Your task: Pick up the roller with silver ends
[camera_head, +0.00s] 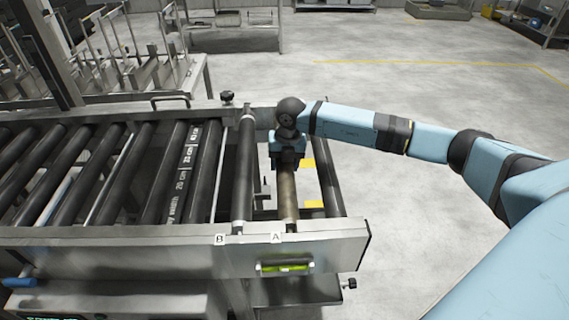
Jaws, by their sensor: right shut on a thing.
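My right gripper (287,161) points down at the right end of the conveyor (180,236). It is shut on a brownish roller (289,196), which lies above the letter A on the front rail. The gripper and wrist cover the far part of this roller, and I cannot tell the colour of its ends. Just left of it, above the letter B, a dark roller (243,172) with light silver-looking ends lies across the frame. My left gripper is out of view.
Another dark roller (325,172) lies at the conveyor's right end, close to the gripper. Several dark rollers fill the left part. A green level (287,267) is on the front rail. Open concrete floor (420,105) lies to the right.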

